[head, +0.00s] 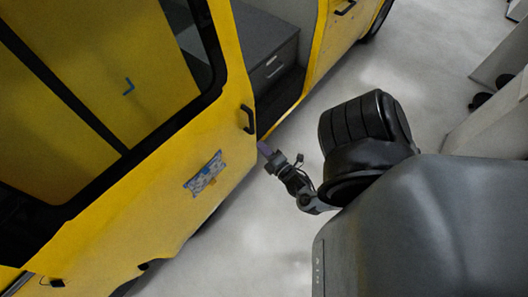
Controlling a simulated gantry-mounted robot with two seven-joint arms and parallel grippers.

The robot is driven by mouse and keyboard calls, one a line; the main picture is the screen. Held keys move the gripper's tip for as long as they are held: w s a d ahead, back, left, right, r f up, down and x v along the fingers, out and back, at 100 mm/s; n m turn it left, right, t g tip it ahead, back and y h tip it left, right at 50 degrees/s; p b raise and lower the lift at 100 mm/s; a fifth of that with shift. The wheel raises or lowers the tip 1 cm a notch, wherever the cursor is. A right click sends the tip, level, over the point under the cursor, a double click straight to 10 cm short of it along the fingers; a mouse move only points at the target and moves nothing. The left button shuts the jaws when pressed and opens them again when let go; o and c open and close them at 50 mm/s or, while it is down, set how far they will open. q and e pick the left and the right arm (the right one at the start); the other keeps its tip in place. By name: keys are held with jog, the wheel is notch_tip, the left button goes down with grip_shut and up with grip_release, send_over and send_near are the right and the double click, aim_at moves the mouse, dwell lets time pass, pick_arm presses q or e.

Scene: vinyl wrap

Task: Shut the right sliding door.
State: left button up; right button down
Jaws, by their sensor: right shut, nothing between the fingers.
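The yellow sliding door (165,195) of the van fills the left side of the head view. It stands open, with a gap between its edge and the yellow body part at the upper right. A black handle (248,119) sits near the door's edge. My right gripper (264,148) is shut and empty. It is close to the lower part of the door's edge, below the handle in the picture; I cannot tell whether it touches the door. My left gripper is out of view.
Through the gap a grey cabinet (268,72) shows inside the van. Another black handle (345,7) is on the body farther along. A blue and grey patch (206,174) is on the door. Pale floor (415,50) is clear beside the van. Light blocks stand at the far right.

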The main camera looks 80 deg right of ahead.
jog(key=w+d, duration=0.3)
jog(key=d, duration=0.4)
jog(key=shift+w+d+p, duration=0.3)
jog(key=shift+w, duration=0.05)
jog(key=shift+d, duration=0.1)
